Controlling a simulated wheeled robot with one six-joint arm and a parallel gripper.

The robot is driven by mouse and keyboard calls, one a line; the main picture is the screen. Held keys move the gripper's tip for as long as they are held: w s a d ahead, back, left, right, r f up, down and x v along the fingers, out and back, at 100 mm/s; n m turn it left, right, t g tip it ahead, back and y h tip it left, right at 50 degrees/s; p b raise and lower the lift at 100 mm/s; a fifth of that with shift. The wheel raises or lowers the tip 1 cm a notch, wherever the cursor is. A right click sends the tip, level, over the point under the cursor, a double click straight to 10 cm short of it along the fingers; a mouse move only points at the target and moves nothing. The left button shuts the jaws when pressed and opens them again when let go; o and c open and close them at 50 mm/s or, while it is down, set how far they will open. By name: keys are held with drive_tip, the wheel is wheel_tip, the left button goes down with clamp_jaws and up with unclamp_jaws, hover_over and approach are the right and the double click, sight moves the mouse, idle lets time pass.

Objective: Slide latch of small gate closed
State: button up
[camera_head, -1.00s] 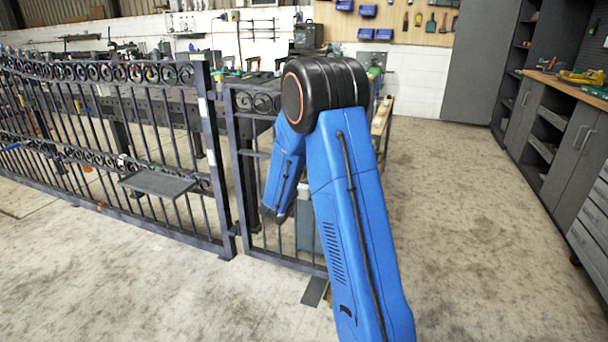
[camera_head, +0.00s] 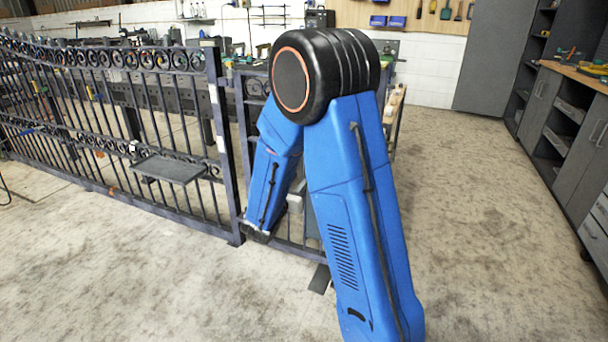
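The small gate (camera_head: 240,110) is the narrow dark metal section at the right end of the fence, mostly hidden behind my blue arm. The large gate (camera_head: 100,130) with scrollwork along its top stands to its left. A thick post (camera_head: 222,150) is between them. The latch cannot be made out; my arm covers most of the small gate. My forearm points down in front of the small gate, and its lower end is near the gate's lower part. My gripper's fingers cannot be made out there, and I cannot tell whether it touches anything.
A flat grey plate (camera_head: 168,169) sticks out from the large gate. A dark flat piece (camera_head: 320,279) lies on the floor by the small gate. Cabinets and drawers (camera_head: 562,120) line the right side. The concrete floor (camera_head: 480,240) between is clear.

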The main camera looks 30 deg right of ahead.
drive_tip(key=shift+v, duration=1.2)
drive_tip(key=s+d+r+m+g+y, duration=0.25)
drive_tip(key=s+m+g, duration=0.4)
drive_tip(key=s, duration=0.65)
drive_tip(key=s+d+r+m+g+y, duration=0.1)
drive_tip(key=s+d+r+m+g, duration=0.2)
drive_tip(key=s+m, duration=0.75)
drive_tip(key=s+a+m+t+y, duration=0.3)
drive_tip(key=s+a+m+y, duration=0.5)
drive_tip(key=s+a, duration=0.5)
drive_tip(key=a+y, duration=0.2)
drive_tip(key=a, duration=0.2)
drive_tip(key=shift+s+r+m+y, duration=0.2)
drive_tip(key=shift+r+m+y, duration=0.1)
drive_tip(key=shift+r+y, duration=0.05)
